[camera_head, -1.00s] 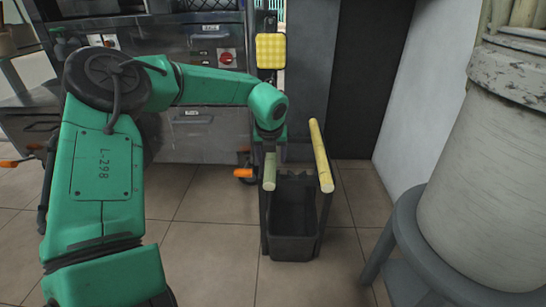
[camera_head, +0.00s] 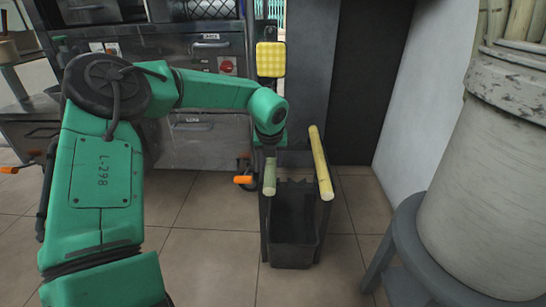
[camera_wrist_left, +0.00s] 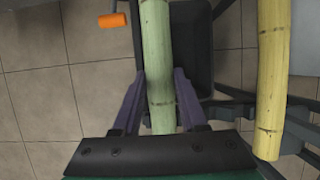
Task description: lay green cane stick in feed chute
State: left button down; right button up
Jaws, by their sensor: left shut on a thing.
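The green cane stick (camera_wrist_left: 159,60) is between the two fingers of my left gripper (camera_wrist_left: 160,85) in the wrist view, and the gripper is shut on it. In the head view the pale near end of the green cane stick (camera_head: 269,177) points toward me, above the left edge of a black bin (camera_head: 292,241). I cannot make out a feed chute for certain. My right gripper is out of view.
A yellow cane stick (camera_head: 320,163) lies tilted over the bin's right side. A worn white bucket (camera_head: 485,175) holding canes stands on a grey stool (camera_head: 405,240) at the right. A steel cabinet (camera_head: 205,145) stands behind my arm.

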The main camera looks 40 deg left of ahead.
aim_at(270, 176)
pick_arm(q)
jog(key=shift+r+p, duration=0.3)
jog(key=shift+r, duration=0.65)
jog(key=s+d, duration=0.1)
jog(key=s, duration=0.1)
jog(key=s+d+r+b, duration=0.1)
jog(key=s+d, duration=0.1)
jog(key=s+d+b, duration=0.1)
jog(key=s+d, duration=0.1)
jog(key=shift+s+r, duration=0.25)
jog(key=shift+r, duration=0.05)
jog(key=shift+s+d+r, duration=0.15)
jog(key=shift+s+d, duration=0.1)
jog(key=shift+s, duration=0.1)
notch_tip(270, 176, up, 8)
jog(key=p, duration=0.5)
